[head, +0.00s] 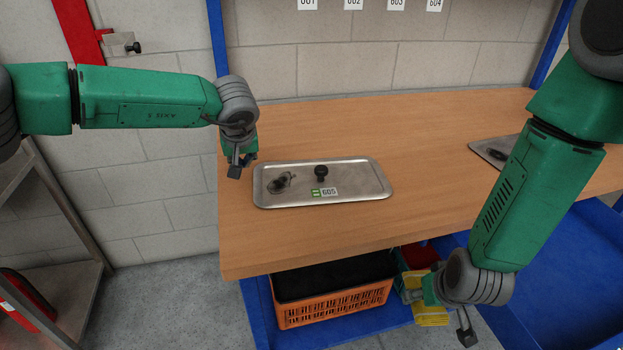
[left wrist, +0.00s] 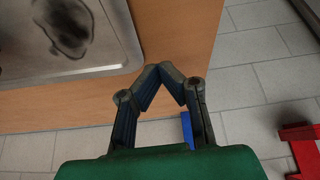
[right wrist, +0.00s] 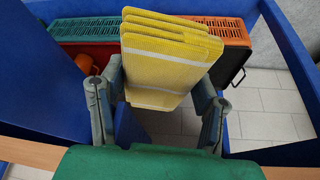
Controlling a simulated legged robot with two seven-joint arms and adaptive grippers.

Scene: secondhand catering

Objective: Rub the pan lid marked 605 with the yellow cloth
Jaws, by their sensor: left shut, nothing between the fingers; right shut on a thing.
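The pan lid marked 605 (head: 355,178) lies flat on the wooden table, a silver rectangle with a black knob (head: 321,172) and a green-and-white label. A dark smudge (head: 281,183) marks its left part; the smudge and the lid's edge show in the left wrist view (left wrist: 118,45). My left gripper (head: 240,168) is shut and empty, just off the lid's left end near the table edge. My right gripper (right wrist: 158,82) is shut on a folded yellow cloth (right wrist: 165,55), held below the table's front edge; the cloth (head: 431,312) is partly hidden by my wrist in the head view.
The wooden table (head: 300,240) is clear around the lid. A second lid (head: 484,150) lies at the right, partly behind my right arm. Below are an orange crate (head: 333,305) and blue frame parts (head: 575,270). A grey shelf rack (head: 70,215) stands at left.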

